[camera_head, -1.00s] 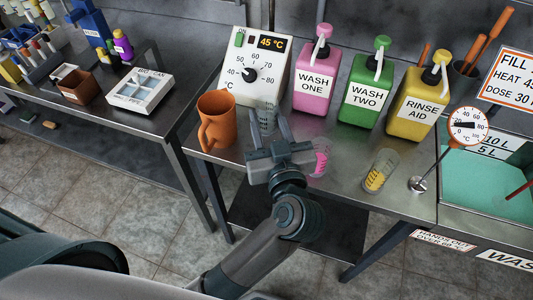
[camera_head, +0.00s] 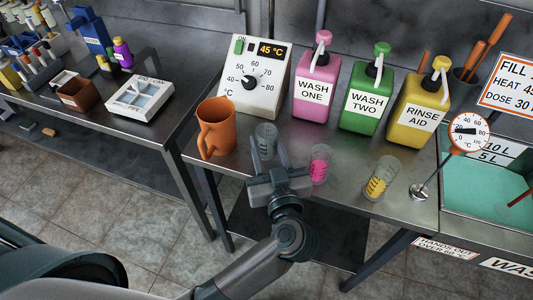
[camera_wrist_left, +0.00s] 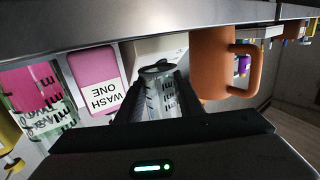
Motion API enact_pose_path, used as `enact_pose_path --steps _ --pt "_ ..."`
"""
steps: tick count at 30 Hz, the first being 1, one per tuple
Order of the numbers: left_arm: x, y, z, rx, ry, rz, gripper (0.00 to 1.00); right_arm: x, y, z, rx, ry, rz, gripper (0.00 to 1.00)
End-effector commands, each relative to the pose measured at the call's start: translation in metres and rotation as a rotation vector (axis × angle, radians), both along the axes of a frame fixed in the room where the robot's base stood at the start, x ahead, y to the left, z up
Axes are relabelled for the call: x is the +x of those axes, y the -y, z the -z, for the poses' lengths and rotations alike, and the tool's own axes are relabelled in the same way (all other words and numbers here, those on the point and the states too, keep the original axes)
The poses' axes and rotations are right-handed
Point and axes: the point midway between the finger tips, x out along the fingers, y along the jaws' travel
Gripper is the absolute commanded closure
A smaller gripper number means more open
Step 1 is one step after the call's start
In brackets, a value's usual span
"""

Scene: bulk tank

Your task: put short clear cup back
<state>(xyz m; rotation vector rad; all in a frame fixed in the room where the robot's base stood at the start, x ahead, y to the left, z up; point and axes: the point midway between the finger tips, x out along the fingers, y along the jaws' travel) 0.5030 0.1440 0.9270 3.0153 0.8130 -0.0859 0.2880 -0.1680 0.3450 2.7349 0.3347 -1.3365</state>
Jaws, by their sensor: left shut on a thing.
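The short clear cup (camera_head: 265,141), see-through with dark measuring marks, is between the fingers of my left gripper (camera_head: 267,154), near the front of the steel bench. In the left wrist view the clear cup (camera_wrist_left: 160,95) stands between both dark fingers, and the gripper is shut on it. I cannot tell whether its base touches the bench. A cup with pink contents (camera_head: 320,164) is just right of the gripper. A cup with yellow contents (camera_head: 382,178) is farther right. My right gripper is not in view.
An orange jug (camera_head: 215,127) stands close left of the held cup, below the temperature box (camera_head: 254,78). Wash One (camera_head: 316,86), Wash Two (camera_head: 367,96) and Rinse Aid (camera_head: 419,107) bottles line the back. A gauge (camera_head: 468,133) and green-water basin (camera_head: 485,190) are at right.

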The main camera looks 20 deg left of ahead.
Motion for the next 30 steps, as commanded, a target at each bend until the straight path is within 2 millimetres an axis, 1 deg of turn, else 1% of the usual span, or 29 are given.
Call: enact_pose_path --steps 4,9,12,21,29,30 --pt "0.000 0.000 0.008 0.003 -0.002 0.000 0.89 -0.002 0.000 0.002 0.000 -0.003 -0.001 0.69" --pt "0.000 0.000 0.028 0.005 -0.002 0.000 0.89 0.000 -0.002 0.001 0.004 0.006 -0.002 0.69" --pt "0.000 0.000 0.036 0.003 -0.001 0.000 0.89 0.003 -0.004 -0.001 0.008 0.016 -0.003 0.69" --pt "0.000 0.000 0.037 0.000 0.000 0.000 0.89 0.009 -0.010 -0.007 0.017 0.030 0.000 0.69" --pt "0.000 0.000 0.040 0.001 0.001 0.000 0.89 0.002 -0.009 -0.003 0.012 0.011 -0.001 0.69" --pt "0.000 0.000 0.040 0.000 0.000 0.000 0.64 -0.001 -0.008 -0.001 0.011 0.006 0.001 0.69"
